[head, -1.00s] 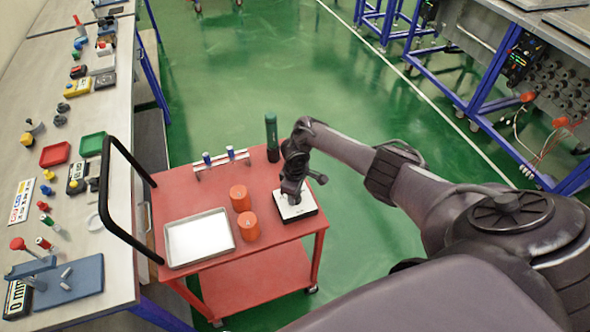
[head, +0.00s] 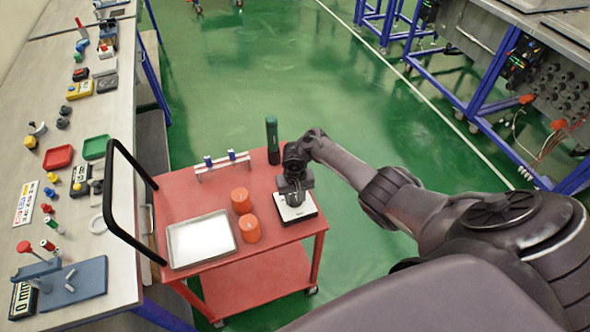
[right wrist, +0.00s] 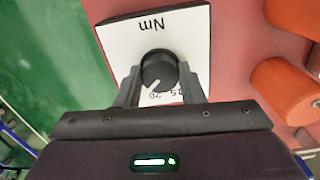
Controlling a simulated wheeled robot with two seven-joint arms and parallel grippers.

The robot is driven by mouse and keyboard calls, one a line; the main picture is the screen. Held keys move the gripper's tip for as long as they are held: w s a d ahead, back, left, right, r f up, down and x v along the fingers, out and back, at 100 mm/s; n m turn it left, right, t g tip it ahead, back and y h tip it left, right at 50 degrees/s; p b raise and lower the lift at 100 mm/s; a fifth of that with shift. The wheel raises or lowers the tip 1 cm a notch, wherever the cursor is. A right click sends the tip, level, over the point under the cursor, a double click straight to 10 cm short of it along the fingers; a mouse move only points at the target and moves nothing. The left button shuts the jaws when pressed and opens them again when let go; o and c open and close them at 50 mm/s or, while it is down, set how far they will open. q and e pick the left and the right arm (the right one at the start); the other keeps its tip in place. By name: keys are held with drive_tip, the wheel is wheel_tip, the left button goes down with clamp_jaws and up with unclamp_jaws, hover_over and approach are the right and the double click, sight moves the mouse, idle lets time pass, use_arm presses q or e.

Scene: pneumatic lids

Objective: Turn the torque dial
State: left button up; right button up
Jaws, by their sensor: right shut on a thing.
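The torque dial is a black round knob (right wrist: 158,72) with a pale pointer line, set on a white plate marked "Nm" (right wrist: 125,38) in the right wrist view. Numbers beside the knob are partly hidden by my gripper. In the head view the white dial box (head: 300,213) sits on the right side of the red cart top, and the knob is hidden by my gripper. My right gripper (right wrist: 160,80) points down over the box, with its fingers on either side of the knob, shut on it. It also shows in the head view (head: 294,200). My left gripper is not in view.
On the cart (head: 185,196) stand two orange cylinders (head: 249,229), a metal tray (head: 171,248), a small rack with blue-topped pieces (head: 221,164) and a dark green cylinder (head: 272,138). A cluttered workbench (head: 112,240) runs along the left. Green floor is open behind the cart.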

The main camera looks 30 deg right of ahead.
drive_tip(key=shift+w+r+m, duration=0.15)
drive_tip(key=shift+m, duration=0.65)
drive_tip(key=o, duration=1)
drive_tip(key=shift+r, duration=0.45)
wheel_tip(320, 180, up, 7)
drive_tip(key=shift+f, duration=0.1)
